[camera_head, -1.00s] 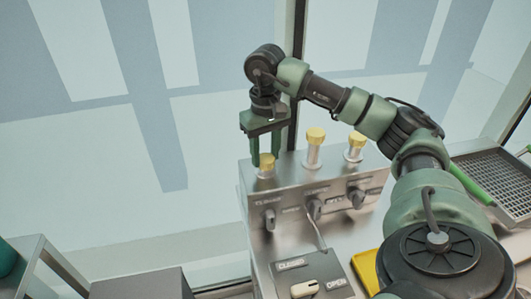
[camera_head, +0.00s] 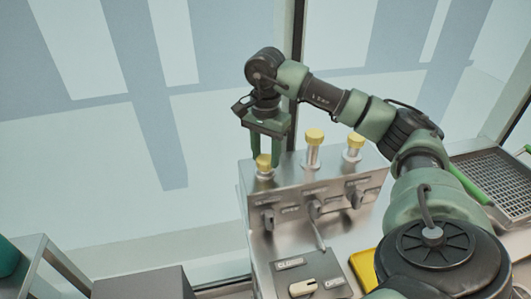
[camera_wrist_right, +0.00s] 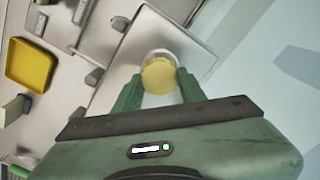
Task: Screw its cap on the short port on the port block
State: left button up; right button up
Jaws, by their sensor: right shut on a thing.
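The steel port block (camera_head: 300,185) carries three ports with yellow tops. The short port (camera_head: 265,174) is at the left end, with its yellow cap (camera_head: 263,161) over its top. My right gripper (camera_head: 268,157) points down from above, its green fingers on either side of this cap. In the right wrist view the yellow cap (camera_wrist_right: 159,76) sits between the two fingertips, and the gripper is shut on it. The cap hides most of the port there, so I cannot tell how far it is threaded. My left gripper is not in view.
A taller port with a yellow cap (camera_head: 314,136) stands to the right, and another capped port (camera_head: 354,141) beyond it. Small levers line the block's front. A panel with a pale switch (camera_head: 302,287), a yellow tray (camera_head: 364,271) and a mesh basket (camera_head: 494,180) are nearby.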

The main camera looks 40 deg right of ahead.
jog(key=o, duration=1.1)
jog(key=n, duration=0.6)
jog(key=shift+n+b, duration=0.35)
jog(key=shift+n, duration=0.05)
jog(key=n, duration=0.6)
jog(key=c, duration=1.1)
jog(key=m, duration=0.5)
jog(key=shift+m, duration=0.4)
jog(key=m, duration=0.6)
jog(key=shift+p, duration=0.4)
jog(key=o, duration=1.1)
